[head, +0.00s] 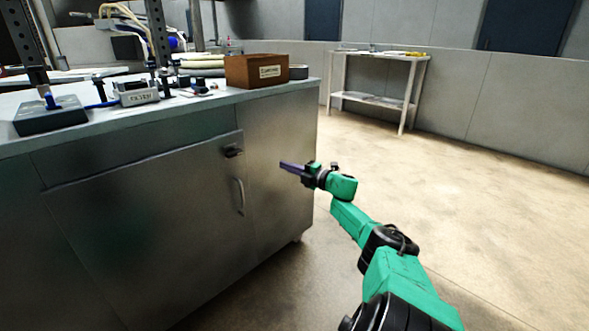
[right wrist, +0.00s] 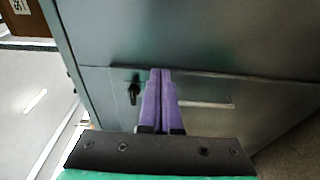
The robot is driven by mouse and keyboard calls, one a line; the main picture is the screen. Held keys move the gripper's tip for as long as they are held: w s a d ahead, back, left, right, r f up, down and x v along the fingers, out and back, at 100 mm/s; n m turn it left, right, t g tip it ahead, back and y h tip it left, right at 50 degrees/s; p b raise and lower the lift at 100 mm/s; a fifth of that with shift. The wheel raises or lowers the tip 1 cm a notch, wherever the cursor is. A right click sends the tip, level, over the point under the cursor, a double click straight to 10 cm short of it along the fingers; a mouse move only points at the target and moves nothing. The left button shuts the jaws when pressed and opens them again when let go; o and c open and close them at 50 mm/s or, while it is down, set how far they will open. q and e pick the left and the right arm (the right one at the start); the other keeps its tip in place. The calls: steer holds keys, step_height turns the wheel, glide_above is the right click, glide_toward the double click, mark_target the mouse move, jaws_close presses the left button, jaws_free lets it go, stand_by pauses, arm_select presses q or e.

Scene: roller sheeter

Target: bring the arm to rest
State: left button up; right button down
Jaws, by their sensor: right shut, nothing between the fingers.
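My right arm, green and black, comes in from the bottom right of the head view. Its right gripper (head: 284,165) is in front of the metal cabinet (head: 275,130), below the worktop edge. The purple fingers are pressed together with nothing between them; they also show in the right wrist view (right wrist: 160,75). There the fingers point toward the cabinet front (right wrist: 220,50), near a dark latch (right wrist: 134,90). I cannot tell whether the fingertips touch the cabinet. My left gripper is in neither view.
On the worktop (head: 215,106) stand a brown box (head: 256,71), a small labelled device (head: 136,92) and a dark block (head: 50,116). The cabinet has a curved handle (head: 240,196). A white side table (head: 378,90) stands by the back wall. The floor (head: 480,170) at right is clear.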

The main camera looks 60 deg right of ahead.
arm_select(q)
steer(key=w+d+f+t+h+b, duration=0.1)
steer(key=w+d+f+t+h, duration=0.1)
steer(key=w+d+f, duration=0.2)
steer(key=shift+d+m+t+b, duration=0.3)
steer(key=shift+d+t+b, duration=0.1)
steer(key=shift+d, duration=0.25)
arm_select(e)
steer(key=shift+s+d+r, duration=0.1)
steer(key=shift+s+d, duration=0.25)
steer(key=shift+d, duration=0.2)
steer(key=shift+s+d, duration=0.3)
steer(key=shift+d, duration=0.25)
